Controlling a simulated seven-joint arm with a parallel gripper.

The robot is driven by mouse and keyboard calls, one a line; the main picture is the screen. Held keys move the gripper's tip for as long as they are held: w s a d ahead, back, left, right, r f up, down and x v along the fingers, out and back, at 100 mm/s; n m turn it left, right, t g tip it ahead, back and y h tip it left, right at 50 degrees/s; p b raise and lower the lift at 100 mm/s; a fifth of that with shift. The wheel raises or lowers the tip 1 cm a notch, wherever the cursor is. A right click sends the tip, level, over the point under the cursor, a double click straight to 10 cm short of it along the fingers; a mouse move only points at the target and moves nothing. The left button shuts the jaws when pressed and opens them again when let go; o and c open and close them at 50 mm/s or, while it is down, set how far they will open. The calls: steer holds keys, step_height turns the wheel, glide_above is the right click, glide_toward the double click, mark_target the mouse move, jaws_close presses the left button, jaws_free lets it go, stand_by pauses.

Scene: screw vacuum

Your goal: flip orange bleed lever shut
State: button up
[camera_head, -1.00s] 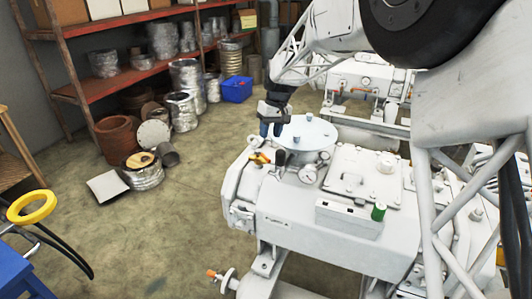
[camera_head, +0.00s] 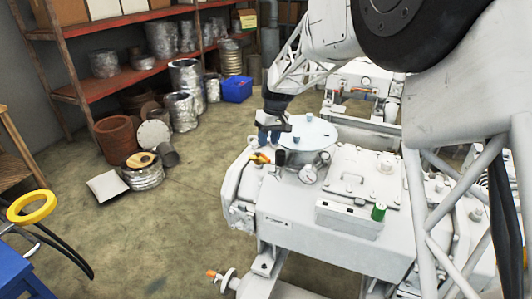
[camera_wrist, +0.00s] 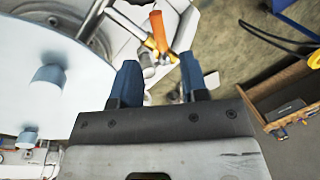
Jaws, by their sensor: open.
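The orange lever (camera_head: 259,158) is on the left top edge of the white vacuum pump (camera_head: 300,214), beside a dark knob (camera_head: 281,158). In the wrist view an orange handle (camera_wrist: 158,32) stands on a pale metal fitting, just beyond the fingers. My gripper (camera_head: 270,136) hangs above and slightly behind the lever in the head view, beside the round pale lid. Its two blue fingers (camera_wrist: 160,80) are apart with nothing held between them. They appear clear of the handle.
The round lid (camera_head: 308,134) with blue knobs lies close beside my fingers. A second orange-tipped fitting (camera_head: 213,274) sticks out low at the pump's front left. A green cap (camera_head: 379,212) stands on the front right. Open floor lies left of the pump.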

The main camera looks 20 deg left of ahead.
mark_target(264, 156)
steer(key=shift+s+a+f, duration=0.1)
steer(key=shift+s+f, duration=0.05)
steer(key=shift+f, duration=0.7)
steer(key=shift+s+a+f, duration=0.15)
steer(key=shift+f, duration=0.7)
steer(key=shift+s+a+f, duration=0.1)
steer(key=shift+s+f, duration=0.05)
steer(key=shift+f, duration=0.7)
jaws_close()
